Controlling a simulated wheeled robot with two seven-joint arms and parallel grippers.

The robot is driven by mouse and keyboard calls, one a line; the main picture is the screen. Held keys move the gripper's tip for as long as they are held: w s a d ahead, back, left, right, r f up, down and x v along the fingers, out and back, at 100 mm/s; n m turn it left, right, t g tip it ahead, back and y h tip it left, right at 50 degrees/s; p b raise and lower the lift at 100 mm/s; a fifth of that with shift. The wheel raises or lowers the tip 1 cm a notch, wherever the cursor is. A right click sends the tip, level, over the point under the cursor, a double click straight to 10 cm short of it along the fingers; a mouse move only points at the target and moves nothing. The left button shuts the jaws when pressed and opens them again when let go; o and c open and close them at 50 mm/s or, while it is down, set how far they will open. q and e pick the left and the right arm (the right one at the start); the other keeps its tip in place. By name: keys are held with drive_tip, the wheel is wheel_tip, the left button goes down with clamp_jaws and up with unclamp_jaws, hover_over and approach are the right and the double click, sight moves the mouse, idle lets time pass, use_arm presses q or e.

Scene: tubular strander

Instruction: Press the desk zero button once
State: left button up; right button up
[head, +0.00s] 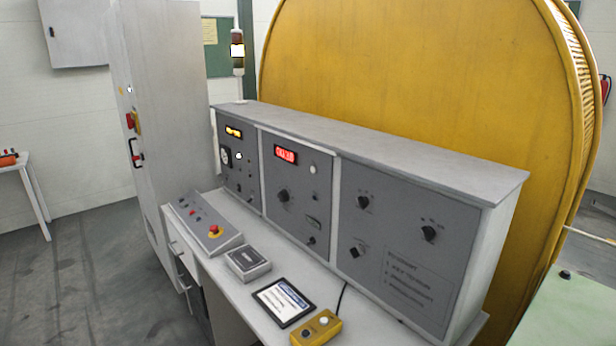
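The grey control desk (366,171) stands across the middle, with an upright panel face in three sections. The left section has an amber display (234,132) and a round gauge (225,157). The middle section has a red lit display (285,154), with a small white round button (313,169) to its right. A yellow pendant box (316,328) with a white and a black button lies on the desk's front ledge. I cannot read which of the buttons is marked zero. Neither of my grippers is in view.
On the ledge are a sloped button box (203,222) with a red mushroom button, a small grey box (247,262) and a tablet (283,301). A tall grey cabinet (165,100) stands left, a large yellow drum (420,70) behind.

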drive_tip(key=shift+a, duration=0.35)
